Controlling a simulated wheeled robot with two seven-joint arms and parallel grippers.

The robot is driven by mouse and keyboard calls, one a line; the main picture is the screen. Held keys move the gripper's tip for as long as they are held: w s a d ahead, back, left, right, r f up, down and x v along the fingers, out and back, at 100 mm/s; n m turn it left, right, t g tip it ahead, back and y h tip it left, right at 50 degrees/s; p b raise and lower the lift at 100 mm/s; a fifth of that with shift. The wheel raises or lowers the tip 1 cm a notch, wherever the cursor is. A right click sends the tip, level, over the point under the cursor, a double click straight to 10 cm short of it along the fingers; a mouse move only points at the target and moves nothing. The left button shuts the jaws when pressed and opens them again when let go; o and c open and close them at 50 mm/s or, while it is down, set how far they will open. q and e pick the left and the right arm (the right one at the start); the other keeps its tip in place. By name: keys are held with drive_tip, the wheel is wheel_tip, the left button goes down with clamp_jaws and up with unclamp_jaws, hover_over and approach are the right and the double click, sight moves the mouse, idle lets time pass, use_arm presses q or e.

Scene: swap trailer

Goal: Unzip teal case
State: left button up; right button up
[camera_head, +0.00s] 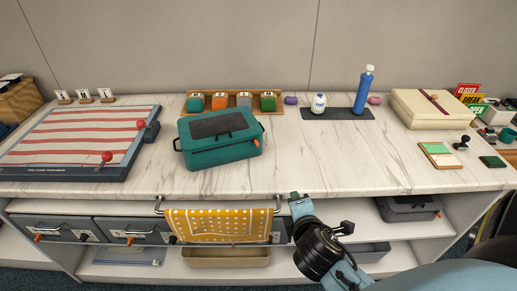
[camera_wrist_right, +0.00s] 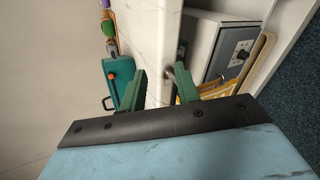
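The teal case (camera_head: 215,152) lies closed on the marble counter, left of centre in the head view. It has a dark panel on its lid and an orange zip pull (camera_head: 256,143) at its right side. My right gripper (camera_head: 296,198) is at the counter's front edge, right of and nearer than the case, not touching it. In the right wrist view, the green fingers of my right gripper (camera_wrist_right: 160,70) are spread apart with nothing between them. The teal case (camera_wrist_right: 124,73) and its orange pull (camera_wrist_right: 110,75) show beyond the left finger. My left gripper is not in view.
A striped board (camera_head: 75,140) lies left of the case. Coloured blocks (camera_head: 232,103) stand behind it. A blue bottle (camera_head: 364,92) and a cream box (camera_head: 428,108) are to the right. A yellow towel (camera_head: 220,225) hangs on the front rail. The counter right of the case is clear.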

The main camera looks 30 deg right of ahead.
sight(258, 145)
drive_tip(key=w+r+n+t, duration=0.1)
drive_tip(key=w+n+t, duration=0.1)
drive_tip(key=n, duration=0.3)
drive_tip(key=w+r+n+t+y, duration=0.1)
drive_tip(key=w+n+t, duration=0.1)
drive_tip(key=n, duration=0.3)
drive_tip(key=w+r+n+t, duration=0.2)
drive_tip(key=n, duration=0.3)
drive_tip(key=shift+w+a+r, duration=0.1)
drive_tip(key=shift+w+a, duration=0.25)
drive_tip(key=shift+w, duration=0.05)
drive_tip(key=w+n, duration=0.1)
drive_tip(key=w, duration=0.3)
drive_tip(key=w+d+n, duration=0.1)
drive_tip(key=w, duration=0.3)
drive_tip(key=w+d+n+y, duration=0.1)
drive_tip(key=w, duration=0.3)
drive_tip(key=shift+w+t, duration=0.3)
drive_tip(key=shift+w, duration=0.55)
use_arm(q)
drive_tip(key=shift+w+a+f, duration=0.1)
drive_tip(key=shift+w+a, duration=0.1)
use_arm(e)
drive_tip(key=shift+c, duration=0.4)
